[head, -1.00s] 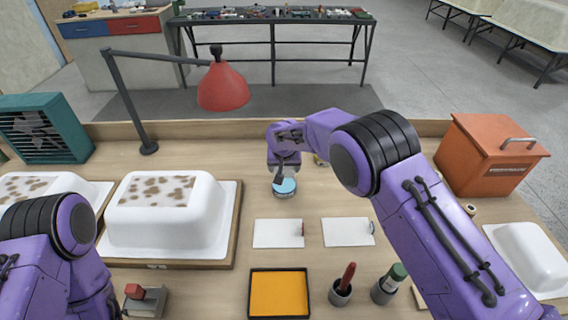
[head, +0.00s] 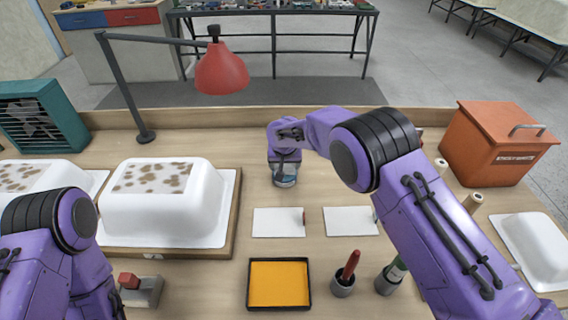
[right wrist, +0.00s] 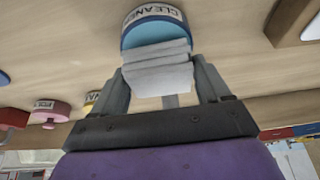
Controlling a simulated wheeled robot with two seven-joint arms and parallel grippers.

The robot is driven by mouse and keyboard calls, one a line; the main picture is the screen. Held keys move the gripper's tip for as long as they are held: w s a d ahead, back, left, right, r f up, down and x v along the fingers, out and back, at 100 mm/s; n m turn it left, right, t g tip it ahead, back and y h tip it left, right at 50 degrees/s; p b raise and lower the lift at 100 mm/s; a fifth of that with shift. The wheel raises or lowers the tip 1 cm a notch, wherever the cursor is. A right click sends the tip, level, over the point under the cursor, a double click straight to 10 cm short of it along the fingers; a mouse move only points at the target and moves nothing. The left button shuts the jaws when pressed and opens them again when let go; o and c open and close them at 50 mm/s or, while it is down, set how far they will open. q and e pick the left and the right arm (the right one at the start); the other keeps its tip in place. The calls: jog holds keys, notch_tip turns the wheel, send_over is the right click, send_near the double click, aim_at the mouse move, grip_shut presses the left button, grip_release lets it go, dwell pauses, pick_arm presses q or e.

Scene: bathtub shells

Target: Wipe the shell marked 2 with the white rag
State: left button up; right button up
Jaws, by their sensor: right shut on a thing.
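My right gripper (head: 285,163) is shut on the white rag (right wrist: 158,70), a folded pad between its fingers in the right wrist view. The rag is at the open blue top of a round tin labelled CLEANER (right wrist: 153,14); I cannot tell whether it touches. The tin (head: 285,182) stands mid-table under the gripper in the head view. A white shell with brown spots on top (head: 160,205) sits on a board at left. Another spotted shell (head: 22,178) is at the far left, partly behind my left arm. No readable number shows on either. My left gripper is out of sight.
Two white cards (head: 279,222) (head: 350,221) and a yellow tray (head: 279,284) lie in front of the tin. A red lamp (head: 221,70) overhangs the back left. An orange box (head: 494,145) and a plain white shell (head: 532,250) are at right.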

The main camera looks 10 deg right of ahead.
jog(key=shift+f+b, duration=0.3)
jog(key=shift+f, duration=0.15)
dwell(0.5)
jog(key=shift+f, duration=0.1)
dwell(0.8)
notch_tip(320, 180, up, 7)
jog(key=p, duration=0.6)
dwell(0.4)
